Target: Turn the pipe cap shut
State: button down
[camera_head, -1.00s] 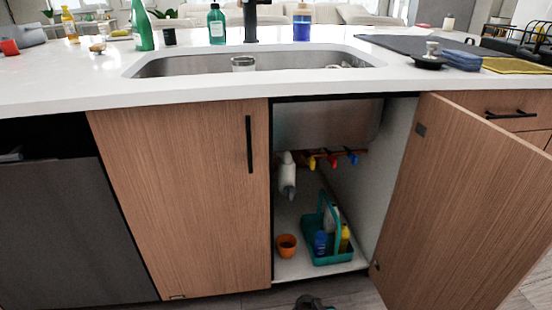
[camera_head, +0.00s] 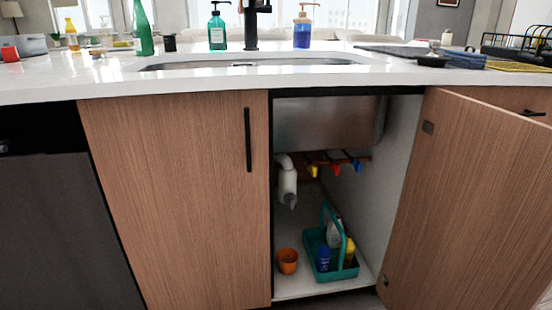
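A white drain pipe (camera_head: 287,178) hangs under the sink inside the open cabinet, at the left of the opening. A grey pipe cap (camera_head: 290,201) sits at its lower end; whether it is tight or loose is too small to tell. My gripper is not in view now.
The right cabinet door (camera_head: 465,200) stands open; the left door (camera_head: 175,200) is shut. On the cabinet floor are an orange cup (camera_head: 288,261) and a teal caddy (camera_head: 309,243) with bottles. Yellow, red and blue valve handles (camera_head: 335,169) are behind the pipe. The countertop (camera_head: 60,82) overhangs above.

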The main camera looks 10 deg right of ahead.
aim_at(291, 199)
jog(key=u, duration=0.05)
jog(key=k, duration=1)
jog(key=z, duration=0.05)
